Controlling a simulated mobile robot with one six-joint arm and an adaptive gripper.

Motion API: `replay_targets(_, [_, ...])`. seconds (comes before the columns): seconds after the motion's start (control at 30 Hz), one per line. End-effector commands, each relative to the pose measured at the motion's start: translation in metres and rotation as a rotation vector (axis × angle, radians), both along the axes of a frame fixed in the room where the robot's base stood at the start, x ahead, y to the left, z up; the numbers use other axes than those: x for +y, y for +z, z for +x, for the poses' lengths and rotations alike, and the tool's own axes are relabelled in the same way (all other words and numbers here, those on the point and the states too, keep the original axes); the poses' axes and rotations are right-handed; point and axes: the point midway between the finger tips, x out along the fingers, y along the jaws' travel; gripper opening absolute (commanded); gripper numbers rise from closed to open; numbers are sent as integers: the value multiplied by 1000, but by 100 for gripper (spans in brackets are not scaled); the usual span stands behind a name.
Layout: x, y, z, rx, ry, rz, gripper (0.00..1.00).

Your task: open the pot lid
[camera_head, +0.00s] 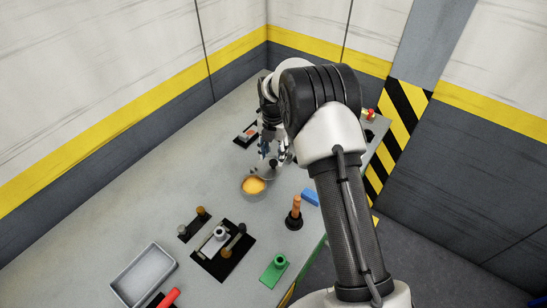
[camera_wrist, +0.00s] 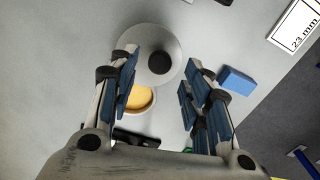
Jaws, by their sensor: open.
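The pot (camera_head: 254,194) stands on the table with its top uncovered and yellow-orange contents showing. It also shows in the wrist view (camera_wrist: 152,105), partly hidden by the lid. The lid, a grey disc with a dark round knob, lies off the pot, towards my gripper in the head view, and shows clearly in the wrist view (camera_wrist: 168,38). I cannot tell whether it rests flat on the table. My gripper (camera_head: 272,158) is open above the lid, its blue-padded fingers (camera_wrist: 163,78) to either side of the knob in the picture, apart from it.
A blue block (camera_head: 310,197) lies right of the pot, near a brown-handled tool (camera_head: 295,212). A black tray with parts (camera_head: 205,262), a grey bin (camera_head: 120,278) and a green piece (camera_head: 273,270) are nearer. The table left of the pot is clear; walls bound the far side.

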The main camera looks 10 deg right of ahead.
Motion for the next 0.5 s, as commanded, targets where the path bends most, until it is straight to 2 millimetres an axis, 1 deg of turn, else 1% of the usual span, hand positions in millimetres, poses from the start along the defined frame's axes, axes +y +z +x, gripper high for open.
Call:
replay_targets(0.03, [0,13,1,-4,0,0,44])
replay_targets(0.2, [0,50,1,-4,0,1,44])
replay_targets(0.3, [0,68,1,-4,0,0,44])
replay_targets(0.4, [0,80,0,-1,0,0,44])
replay_targets(0.5, [0,89,0,0,0,0,44])
